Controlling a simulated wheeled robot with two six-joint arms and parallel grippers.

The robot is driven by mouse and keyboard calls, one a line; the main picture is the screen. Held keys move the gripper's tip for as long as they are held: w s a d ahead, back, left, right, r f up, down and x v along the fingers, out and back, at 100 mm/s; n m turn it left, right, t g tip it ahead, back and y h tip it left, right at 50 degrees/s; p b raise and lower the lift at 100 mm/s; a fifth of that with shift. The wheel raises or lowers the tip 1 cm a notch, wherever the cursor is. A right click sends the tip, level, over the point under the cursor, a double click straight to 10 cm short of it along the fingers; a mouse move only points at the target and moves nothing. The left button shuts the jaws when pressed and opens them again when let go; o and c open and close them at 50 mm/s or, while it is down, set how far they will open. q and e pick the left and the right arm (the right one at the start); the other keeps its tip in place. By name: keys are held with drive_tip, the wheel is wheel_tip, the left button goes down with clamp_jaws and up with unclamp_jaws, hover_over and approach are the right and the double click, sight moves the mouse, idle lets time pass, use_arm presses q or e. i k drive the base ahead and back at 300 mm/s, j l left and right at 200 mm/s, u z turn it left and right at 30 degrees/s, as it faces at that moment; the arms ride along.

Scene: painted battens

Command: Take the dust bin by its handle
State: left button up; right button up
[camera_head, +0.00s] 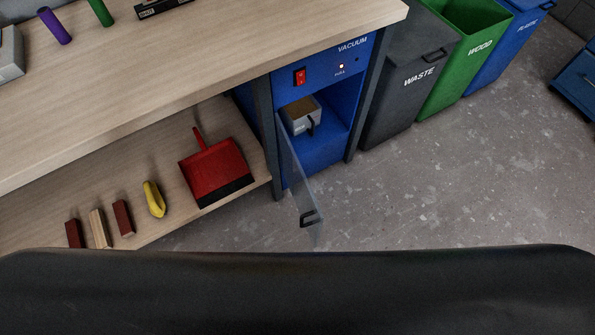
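The dust bin (297,124) is a small grey box with brown dust showing at its top. It sits inside the open compartment of the blue vacuum cabinet (330,78). Its dark handle (311,127) is on the front, facing the room. The cabinet's see-through door (301,185) stands swung open, with a black pull (310,218) near its lower end. Neither of my grippers is in view.
A workbench (200,55) is at the left. Its lower shelf (120,180) holds a red dustpan (214,170), a yellow object (154,199) and several small blocks. A grey waste bin (400,95), a green wood bin (450,85) and a blue plastic bin (500,55) stand right. The grey floor (440,180) is clear.

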sight(300, 115)
drive_tip(key=i+l+u, duration=0.1)
drive_tip(key=l, duration=0.2)
drive_tip(key=i+l, duration=0.15)
drive_tip(key=l, duration=0.15)
drive_tip(key=i+l+u, duration=0.15)
drive_tip(key=l, duration=0.2)
drive_tip(key=i+l, duration=0.1)
drive_tip(key=l, duration=0.2)
drive_tip(key=i+l+u, duration=0.15)
drive_tip(key=l, duration=0.15)
drive_tip(key=i+l+u, duration=0.1)
drive_tip(key=l, duration=0.25)
drive_tip(key=i+l+u, duration=0.15)
drive_tip(key=l, duration=0.2)
drive_tip(key=i+l+u, duration=0.15)
drive_tip(key=l, duration=0.2)
drive_tip(key=i+l+u, duration=0.15)
drive_tip(key=l, duration=0.25)
drive_tip(key=i+l+u, duration=0.1)
drive_tip(key=i+l, duration=0.15)
drive_tip(key=l, duration=0.15)
drive_tip(key=i+l+u, duration=0.1)
drive_tip(key=i+l, duration=0.15)
drive_tip(key=l, duration=0.15)
